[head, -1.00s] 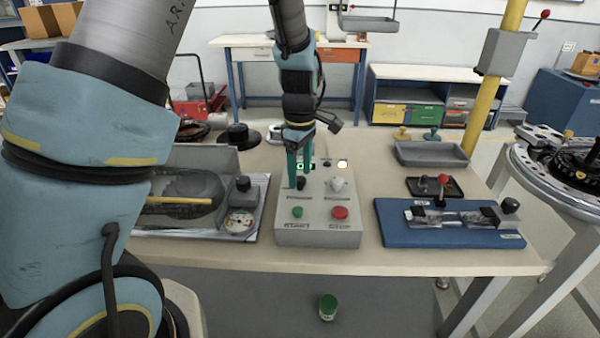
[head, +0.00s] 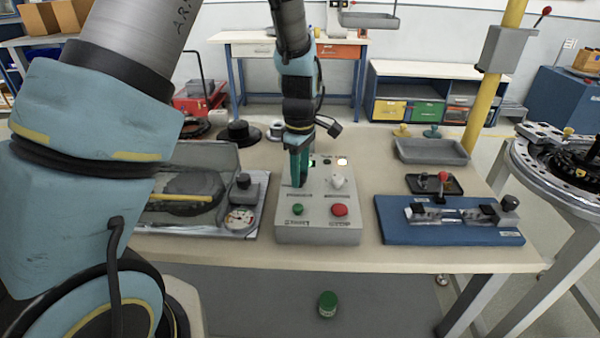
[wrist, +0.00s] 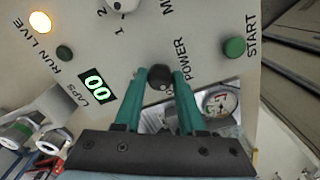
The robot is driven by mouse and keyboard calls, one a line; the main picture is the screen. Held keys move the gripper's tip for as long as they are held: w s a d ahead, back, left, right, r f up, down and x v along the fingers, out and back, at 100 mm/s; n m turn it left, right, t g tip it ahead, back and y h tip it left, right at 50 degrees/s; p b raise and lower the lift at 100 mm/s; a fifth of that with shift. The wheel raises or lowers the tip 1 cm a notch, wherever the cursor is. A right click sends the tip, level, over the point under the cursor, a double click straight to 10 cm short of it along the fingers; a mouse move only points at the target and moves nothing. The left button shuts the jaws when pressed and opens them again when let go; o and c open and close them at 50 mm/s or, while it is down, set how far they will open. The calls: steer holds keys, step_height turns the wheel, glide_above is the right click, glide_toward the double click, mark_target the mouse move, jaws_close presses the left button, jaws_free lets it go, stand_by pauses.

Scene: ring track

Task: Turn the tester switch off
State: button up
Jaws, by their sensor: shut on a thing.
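The tester is a grey box (head: 318,233) at the front middle of the bench. Its black POWER knob (wrist: 160,76) sits between my green fingertips in the wrist view; the fingers hide it in the head view. My gripper (head: 299,182) points down at the panel's left side and is shut on the knob. The knob's pointer mark cannot be made out. A white selector knob (head: 338,181) stands to the right.
A green START button (head: 298,209) and a red button (head: 340,211) are on the tester's front. A grey tray with a gauge (head: 240,220) is at left, a blue fixture (head: 450,235) at right. A green-lidded jar (head: 328,304) is below the bench edge.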

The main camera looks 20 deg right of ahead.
jaws_close()
steer(key=shift+m, duration=0.3)
steer(key=m, duration=0.3)
steer(key=shift+m, duration=0.3)
steer(key=m+b, duration=0.1)
steer(key=m, duration=0.3)
steer(key=shift+m, duration=0.3)
steer(key=m, duration=0.4)
steer(key=shift+m, duration=2.5)
